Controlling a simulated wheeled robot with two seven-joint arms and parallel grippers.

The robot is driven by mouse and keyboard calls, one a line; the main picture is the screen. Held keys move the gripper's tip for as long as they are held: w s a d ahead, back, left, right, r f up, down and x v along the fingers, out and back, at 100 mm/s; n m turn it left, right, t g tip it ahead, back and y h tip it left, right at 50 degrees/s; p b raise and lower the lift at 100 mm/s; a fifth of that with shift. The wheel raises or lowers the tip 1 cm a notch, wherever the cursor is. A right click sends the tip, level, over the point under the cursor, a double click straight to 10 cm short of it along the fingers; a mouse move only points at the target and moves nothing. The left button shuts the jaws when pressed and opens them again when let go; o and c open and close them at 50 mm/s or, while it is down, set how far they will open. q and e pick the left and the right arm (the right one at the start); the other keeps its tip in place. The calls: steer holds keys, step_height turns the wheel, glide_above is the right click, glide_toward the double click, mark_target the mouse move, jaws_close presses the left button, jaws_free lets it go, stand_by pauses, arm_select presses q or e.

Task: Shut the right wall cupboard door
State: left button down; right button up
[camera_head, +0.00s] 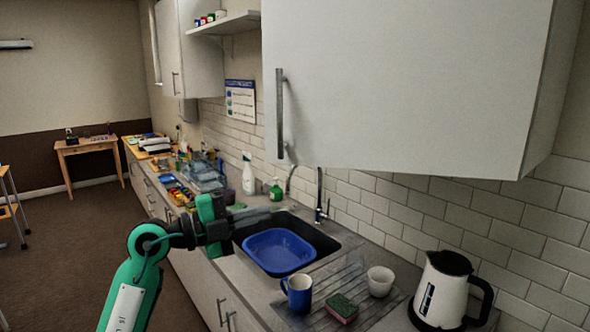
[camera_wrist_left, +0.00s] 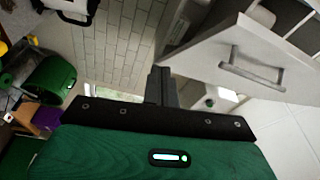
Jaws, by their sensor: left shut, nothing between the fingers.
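The right wall cupboard door (camera_head: 400,85) is a large white panel filling the upper right of the head view. Its grey bar handle (camera_head: 281,115) is at the left edge. The door seems to stand out from the wall, but how far open it is I cannot tell, and no interior shows there. My left gripper (camera_head: 270,210) is shut and empty, below and left of the door, apart from it and over the sink's far side. In the left wrist view, the shut fingers (camera_wrist_left: 160,85) are beside a white panel with a bar handle (camera_wrist_left: 252,68); pale compartments show behind it. My right gripper is not in view.
Below are a sink with a blue basin (camera_head: 278,251), a tap (camera_head: 319,195), a blue mug (camera_head: 299,294), a sponge (camera_head: 342,307), a white cup (camera_head: 380,281) and a kettle (camera_head: 443,290). A spray bottle (camera_head: 248,175) stands farther back. Floor at left is mostly clear.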

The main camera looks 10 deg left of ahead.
arm_select(q)
steer(key=s+r+t+y, duration=0.1)
steer(key=s+r+y, duration=0.1)
steer(key=s+r, duration=0.4)
steer(key=w+d+p, duration=0.3)
steer(key=w+p, duration=0.1)
steer(key=w, duration=0.2)
steer(key=w+d+r+p, duration=0.1)
steer(key=w+d+p, duration=0.2)
steer(key=w, duration=0.3)
steer(key=shift+w+t+y+p, duration=0.3)
steer(key=shift+p, duration=0.1)
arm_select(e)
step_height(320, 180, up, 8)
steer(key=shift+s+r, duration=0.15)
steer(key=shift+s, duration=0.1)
arm_select(q)
steer(key=shift+r, duration=0.1)
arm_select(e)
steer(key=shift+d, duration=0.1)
